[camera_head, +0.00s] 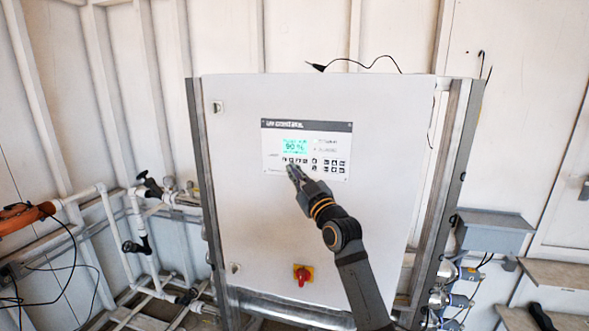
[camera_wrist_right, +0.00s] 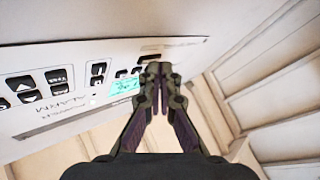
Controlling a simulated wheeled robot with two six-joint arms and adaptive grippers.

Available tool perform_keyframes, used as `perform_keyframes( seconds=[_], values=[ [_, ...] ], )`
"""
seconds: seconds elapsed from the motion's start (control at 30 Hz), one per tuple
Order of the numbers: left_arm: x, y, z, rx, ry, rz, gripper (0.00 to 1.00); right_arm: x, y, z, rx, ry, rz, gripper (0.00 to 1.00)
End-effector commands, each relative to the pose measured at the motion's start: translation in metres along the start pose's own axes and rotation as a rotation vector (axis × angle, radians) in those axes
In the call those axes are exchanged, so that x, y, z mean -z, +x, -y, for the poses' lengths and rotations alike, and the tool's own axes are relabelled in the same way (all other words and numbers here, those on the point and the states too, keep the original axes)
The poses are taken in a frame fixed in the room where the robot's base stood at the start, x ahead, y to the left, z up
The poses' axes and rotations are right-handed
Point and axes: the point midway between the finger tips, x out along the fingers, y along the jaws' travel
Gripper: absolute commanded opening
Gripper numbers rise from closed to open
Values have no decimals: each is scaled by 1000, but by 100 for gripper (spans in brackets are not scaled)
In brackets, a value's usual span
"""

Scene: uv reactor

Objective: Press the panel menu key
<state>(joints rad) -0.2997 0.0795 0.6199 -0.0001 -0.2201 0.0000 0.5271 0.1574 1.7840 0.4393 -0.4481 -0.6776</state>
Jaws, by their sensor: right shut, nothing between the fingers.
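The control panel (camera_head: 333,165) is a white plate with a dark top strip on the door of a white cabinet. It has a lit green display (camera_head: 293,145) and rows of small black keys (camera_head: 331,166). I cannot read which key is the menu key. My right gripper (camera_head: 292,168) is shut and empty, its tips in front of the keys below the display. In the right wrist view, the shut fingertips (camera_wrist_right: 158,70) are beside the green display (camera_wrist_right: 124,86), with several black keys (camera_wrist_right: 58,78) to the left. I cannot tell whether the tips touch the panel. My left gripper is out of view.
The white cabinet (camera_head: 240,200) carries a red and yellow rotary switch (camera_head: 303,275) low on its door. White pipes with black valves (camera_head: 140,245) stand at the left. A grey box (camera_head: 494,232) is at the right. A black cable (camera_head: 365,66) lies on the cabinet top.

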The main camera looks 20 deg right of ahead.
Motion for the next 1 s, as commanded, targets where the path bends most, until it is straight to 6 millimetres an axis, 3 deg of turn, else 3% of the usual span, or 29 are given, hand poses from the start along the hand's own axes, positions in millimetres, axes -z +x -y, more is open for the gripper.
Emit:
perform_keyframes(
  seconds=[1.0],
  values=[
    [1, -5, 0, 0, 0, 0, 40, 11, -14, 11, 2, 2, -1, 0]
  ],
)
